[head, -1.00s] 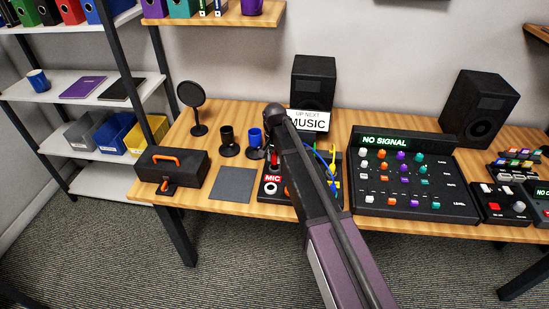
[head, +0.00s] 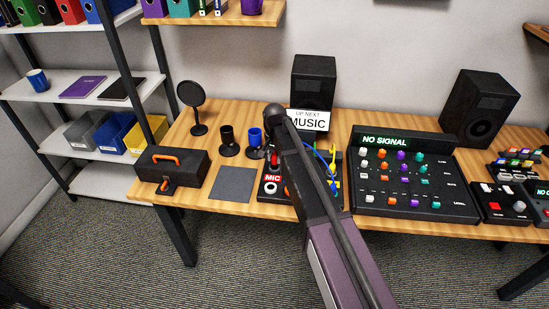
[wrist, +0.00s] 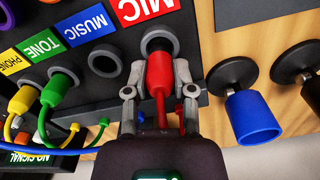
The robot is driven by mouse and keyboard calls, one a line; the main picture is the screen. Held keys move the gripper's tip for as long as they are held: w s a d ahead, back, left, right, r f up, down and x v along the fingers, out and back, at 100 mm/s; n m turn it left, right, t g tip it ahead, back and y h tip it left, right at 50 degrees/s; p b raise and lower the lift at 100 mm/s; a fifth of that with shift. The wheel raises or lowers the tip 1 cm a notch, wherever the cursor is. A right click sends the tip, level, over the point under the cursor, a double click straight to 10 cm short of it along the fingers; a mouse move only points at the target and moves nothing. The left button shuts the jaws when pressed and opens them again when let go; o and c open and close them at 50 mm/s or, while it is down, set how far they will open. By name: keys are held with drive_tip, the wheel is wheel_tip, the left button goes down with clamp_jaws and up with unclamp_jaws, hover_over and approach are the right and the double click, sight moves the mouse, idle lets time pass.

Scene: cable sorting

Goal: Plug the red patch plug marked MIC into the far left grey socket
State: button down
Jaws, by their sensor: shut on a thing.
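The red plug (wrist: 158,75) is gripped between the two fingers of my gripper (wrist: 159,93) in the wrist view, with its red cable trailing back. Its front end is lined up with the grey socket (wrist: 160,36) beside the red MIC label (wrist: 140,8), at or in the mouth; how deep I cannot tell. The neighbouring MUSIC socket (wrist: 105,61) is empty. A green plug (wrist: 57,88) sits at TONE and a yellow plug (wrist: 24,98) at PHONE. In the head view my arm hides most of the patch panel (head: 267,195); the MIC label (head: 273,178) shows.
A blue cup (head: 255,137) and a black cup (head: 228,139) stand left of the panel. A grey mat (head: 235,184) and a black toolbox (head: 184,164) lie further left. The NO SIGNAL mixer (head: 404,185) is close on the right. The MUSIC sign (head: 309,121) stands behind.

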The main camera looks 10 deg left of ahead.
drive_tip(key=shift+f+b, duration=0.8)
idle(0.9)
drive_tip(key=shift+c, duration=1.9)
unclamp_jaws()
drive_tip(key=o, duration=0.4)
drive_tip(key=shift+r, duration=0.1)
drive_tip(key=shift+r+p, duration=3.45)
drive_tip(key=shift+p, duration=0.1)
